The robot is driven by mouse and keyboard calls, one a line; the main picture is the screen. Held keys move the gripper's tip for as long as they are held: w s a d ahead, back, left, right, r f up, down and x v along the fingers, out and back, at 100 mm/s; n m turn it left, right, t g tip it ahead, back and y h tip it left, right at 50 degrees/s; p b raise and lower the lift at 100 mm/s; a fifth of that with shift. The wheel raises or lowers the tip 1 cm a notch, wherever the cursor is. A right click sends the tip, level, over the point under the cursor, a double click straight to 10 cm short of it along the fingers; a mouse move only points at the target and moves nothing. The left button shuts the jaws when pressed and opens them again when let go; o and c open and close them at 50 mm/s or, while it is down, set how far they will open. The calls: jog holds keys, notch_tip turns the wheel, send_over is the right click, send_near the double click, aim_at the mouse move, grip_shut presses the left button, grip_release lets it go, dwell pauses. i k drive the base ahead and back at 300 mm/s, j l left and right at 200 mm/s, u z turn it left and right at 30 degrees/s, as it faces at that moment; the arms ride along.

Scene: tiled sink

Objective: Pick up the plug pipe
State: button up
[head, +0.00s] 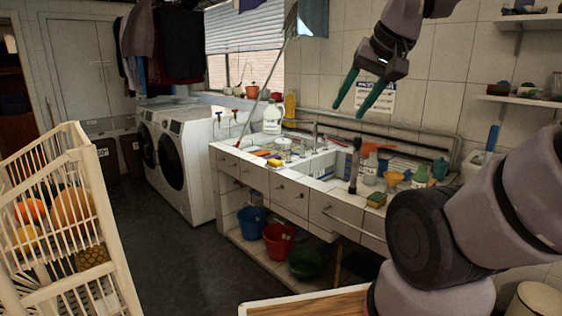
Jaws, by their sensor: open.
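My gripper (349,111) hangs in the air above the tiled sink counter, at the upper middle of the head view. Its two green fingers are spread apart, pointing down, with nothing between them. I cannot tell for certain which thing is the plug pipe. A dark, slim upright thing (354,167) stands at the front of the counter, right of the basin, and may be it. My gripper is well above it and not touching it. The tiled sink counter (289,192) holds several small items around the basin (318,165).
Bottles and a yellow funnel (393,179) crowd the counter's right side. A sponge (376,199) lies near its front edge. Blue (252,219) and red (278,241) buckets stand below. Washing machines (180,165) are at left, a white crib-like basket (100,215) nearer. Floor between is clear.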

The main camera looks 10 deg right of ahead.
aim_at(357, 142)
jog(key=i+j, duration=0.1)
jog(key=i, duration=0.15)
jog(key=i+j+z, duration=0.2)
jog(key=i+z, duration=0.25)
jog(key=i+j+z, duration=0.55)
jog(key=j+z, duration=0.3)
jog(key=l, duration=0.1)
